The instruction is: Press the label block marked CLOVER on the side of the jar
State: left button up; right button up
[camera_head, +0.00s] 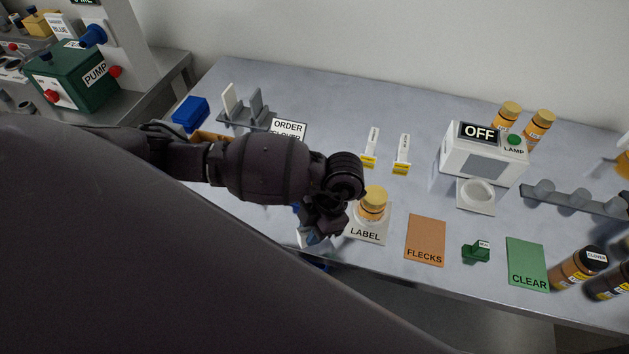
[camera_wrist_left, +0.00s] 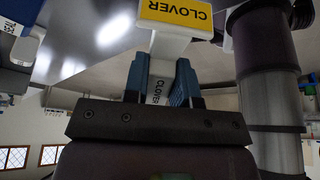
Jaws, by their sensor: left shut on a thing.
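My left gripper (camera_head: 316,236) is shut on the CLOVER label block (camera_wrist_left: 174,45). The block has a white stem between the blue fingers (camera_wrist_left: 160,88) and a yellow face reading CLOVER. In the head view the block is mostly hidden by the gripper. The jar (camera_head: 372,208), amber with a gold cap, stands upright on the white LABEL mat (camera_head: 366,233), just right of the gripper and apart from it, as far as I can tell. Two other label blocks (camera_head: 371,146) (camera_head: 402,155) with yellow ends lie behind the jar. My right gripper is not in view.
An order card (camera_head: 289,127) is partly covered by my left arm. Right of the jar are an orange FLECKS mat (camera_head: 425,240), a small green block (camera_head: 476,252) and a green CLEAR mat (camera_head: 527,264). A white lamp box (camera_head: 484,152) marked OFF stands behind. The table's front edge is close to the gripper.

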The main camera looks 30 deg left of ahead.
aim_at(372, 205)
pick_arm(q)
jog(key=shift+n, duration=0.3)
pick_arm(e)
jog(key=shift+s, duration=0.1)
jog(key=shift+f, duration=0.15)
pick_arm(q)
jog(key=shift+w+d+b, duration=0.3)
jog(key=shift+w+b, duration=0.05)
jog(key=shift+w, duration=0.25)
jog(key=shift+w+d+b, duration=0.3)
jog(key=shift+w+b, duration=0.05)
jog(key=shift+w, duration=0.2)
jog(key=shift+w+d+b, duration=0.3)
jog(key=shift+w, duration=0.3)
jog(key=shift+w+d+b, duration=0.25)
jog(key=shift+w+d, duration=0.05)
jog(key=shift+w, duration=0.25)
jog(key=shift+w+d+b, duration=0.4)
jog(key=shift+w+d, duration=0.05)
jog(key=shift+w, duration=0.5)
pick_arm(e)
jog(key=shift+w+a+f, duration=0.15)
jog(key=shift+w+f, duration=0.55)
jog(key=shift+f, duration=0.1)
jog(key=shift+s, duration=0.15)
